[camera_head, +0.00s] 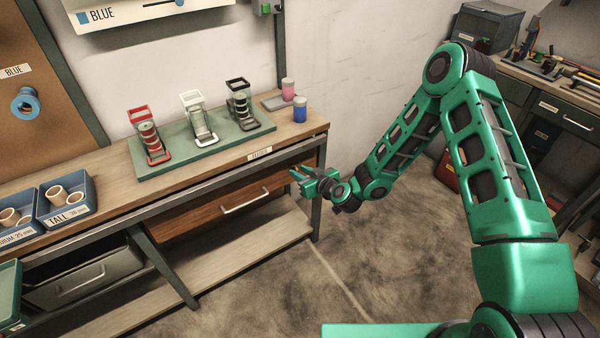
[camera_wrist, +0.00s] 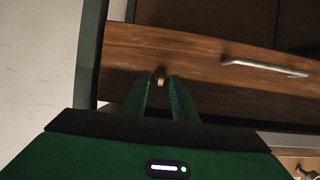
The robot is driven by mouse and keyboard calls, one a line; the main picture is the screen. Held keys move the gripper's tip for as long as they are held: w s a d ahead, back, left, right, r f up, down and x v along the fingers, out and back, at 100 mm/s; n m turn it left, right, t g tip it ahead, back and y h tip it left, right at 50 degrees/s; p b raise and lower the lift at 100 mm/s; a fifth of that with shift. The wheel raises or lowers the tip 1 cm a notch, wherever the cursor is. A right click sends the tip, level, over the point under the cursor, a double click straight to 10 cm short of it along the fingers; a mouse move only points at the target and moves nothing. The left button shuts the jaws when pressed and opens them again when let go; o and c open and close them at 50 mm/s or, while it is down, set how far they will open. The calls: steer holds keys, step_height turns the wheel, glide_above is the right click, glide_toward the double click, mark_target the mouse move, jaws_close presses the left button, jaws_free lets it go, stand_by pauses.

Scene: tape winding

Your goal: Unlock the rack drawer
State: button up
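The wooden rack drawer (camera_head: 190,219) is under the bench top, with a metal bar handle (camera_head: 245,202). Its brown front (camera_wrist: 205,65) and handle (camera_wrist: 262,67) fill much of the wrist view. A small brass piece (camera_wrist: 160,76) is on the drawer front; I cannot tell if it is a key or a lock. My gripper (camera_head: 298,175) is at the right end of the drawer. In the wrist view its two fingers (camera_wrist: 160,88) are apart, with the brass piece between or just beyond the tips. Contact is not clear.
The bench top (camera_head: 100,198) carries a green board (camera_head: 180,155) with red, white and black stands, and blue trays (camera_head: 72,213) at left. A bench leg (camera_head: 317,205) is close to my gripper. The floor (camera_head: 390,265) in front is clear.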

steer(key=shift+w+a+f, duration=0.3)
steer(key=shift+w+a, duration=0.1)
steer(key=shift+w, duration=0.15)
steer(key=shift+c, duration=0.3)
